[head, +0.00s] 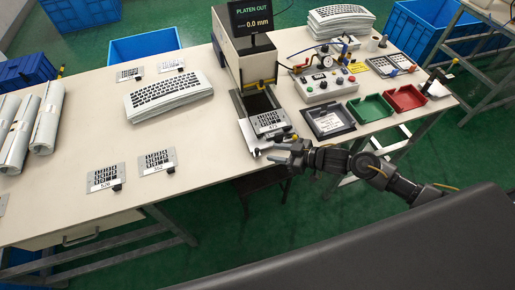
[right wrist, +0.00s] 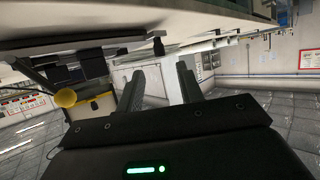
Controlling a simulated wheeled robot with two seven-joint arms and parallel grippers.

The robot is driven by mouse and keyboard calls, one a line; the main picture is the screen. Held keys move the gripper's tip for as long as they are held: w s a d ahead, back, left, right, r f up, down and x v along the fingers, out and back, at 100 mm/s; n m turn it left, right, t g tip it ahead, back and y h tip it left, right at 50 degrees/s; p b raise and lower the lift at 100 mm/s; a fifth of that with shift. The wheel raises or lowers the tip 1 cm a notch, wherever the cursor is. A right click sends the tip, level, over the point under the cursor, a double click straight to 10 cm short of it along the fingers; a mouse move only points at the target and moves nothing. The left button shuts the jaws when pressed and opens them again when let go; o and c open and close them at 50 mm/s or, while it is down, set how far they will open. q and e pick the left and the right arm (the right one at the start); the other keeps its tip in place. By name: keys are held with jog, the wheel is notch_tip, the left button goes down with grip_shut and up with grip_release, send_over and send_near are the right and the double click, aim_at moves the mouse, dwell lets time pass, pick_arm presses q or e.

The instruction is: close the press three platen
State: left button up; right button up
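The press (head: 232,50) stands at the back middle of the table, and its screen (head: 252,14) reads "PLATEN OUT" and 0.0 mm. Its platen (head: 256,102) is slid out toward the table's front edge. A keypad plate (head: 268,122) lies on the platen's front end. My right gripper (head: 280,152) is at the front edge, just in front of the platen. Its fingers stand apart with nothing between them in the right wrist view (right wrist: 160,84). Whether it touches the platen I cannot tell. My left gripper is not in view.
A black tray (head: 351,128), green tray (head: 387,108) and red tray (head: 423,97) sit right of the platen, with a control box (head: 322,88) behind. Keypad film stacks (head: 168,96) and loose plates (head: 158,163) lie left. The table left of the platen has free room.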

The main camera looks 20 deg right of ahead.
aim_at(257, 149)
jog(key=p+x, duration=0.1)
jog(key=x, duration=0.7)
jog(key=shift+w+a, duration=0.15)
grip_shut()
